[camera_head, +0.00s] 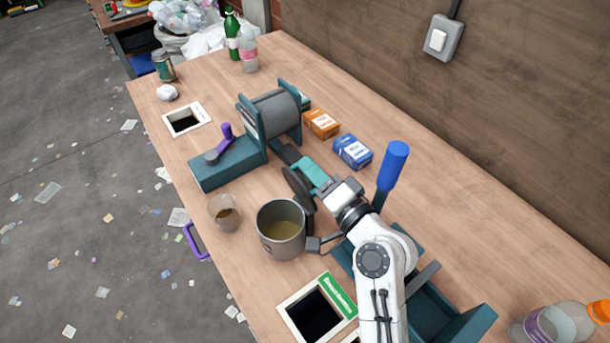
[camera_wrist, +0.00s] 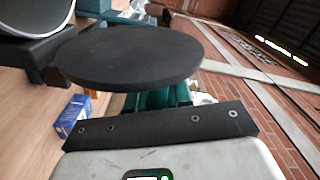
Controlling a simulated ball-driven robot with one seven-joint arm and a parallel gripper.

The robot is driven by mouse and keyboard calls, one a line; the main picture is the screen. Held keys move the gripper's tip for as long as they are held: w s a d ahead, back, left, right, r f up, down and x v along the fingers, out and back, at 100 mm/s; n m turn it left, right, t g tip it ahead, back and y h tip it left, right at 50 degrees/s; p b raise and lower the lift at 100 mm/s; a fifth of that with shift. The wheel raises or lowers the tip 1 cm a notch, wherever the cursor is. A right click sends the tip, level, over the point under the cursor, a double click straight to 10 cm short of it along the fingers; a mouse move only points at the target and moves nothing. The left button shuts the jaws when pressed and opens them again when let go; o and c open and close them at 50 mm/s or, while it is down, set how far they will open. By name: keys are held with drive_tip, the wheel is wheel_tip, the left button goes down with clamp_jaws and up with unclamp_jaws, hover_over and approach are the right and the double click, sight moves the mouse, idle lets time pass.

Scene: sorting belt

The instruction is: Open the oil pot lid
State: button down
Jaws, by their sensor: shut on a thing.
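The oil pot (camera_head: 265,244) is a grey metal pot on the wooden bench, with yellowish oil inside and its top uncovered. My gripper (camera_head: 309,187) is shut on the dark round lid (camera_head: 295,187), which is tilted on edge, above and behind the pot and apart from its rim. In the wrist view the lid (camera_wrist: 130,55) shows as a black disc just beyond my gripper (camera_wrist: 160,112). The exact contact between the fingers and the lid is hidden.
A glass with brown liquid (camera_head: 224,216) stands left of the pot. A teal crank machine (camera_head: 228,163) stands behind it. An orange box (camera_head: 321,123) and a blue box (camera_head: 353,152) lie behind my gripper. A square bench opening (camera_head: 290,301) is in front.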

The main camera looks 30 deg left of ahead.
drive_tip(key=shift+w+d+f, duration=0.3)
drive_tip(key=shift+w+f, duration=0.1)
drive_tip(key=shift+f, duration=0.2)
drive_tip(key=c, duration=1.1)
unclamp_jaws()
drive_tip(key=shift+a+r, duration=0.1)
drive_tip(key=shift+r, duration=0.25)
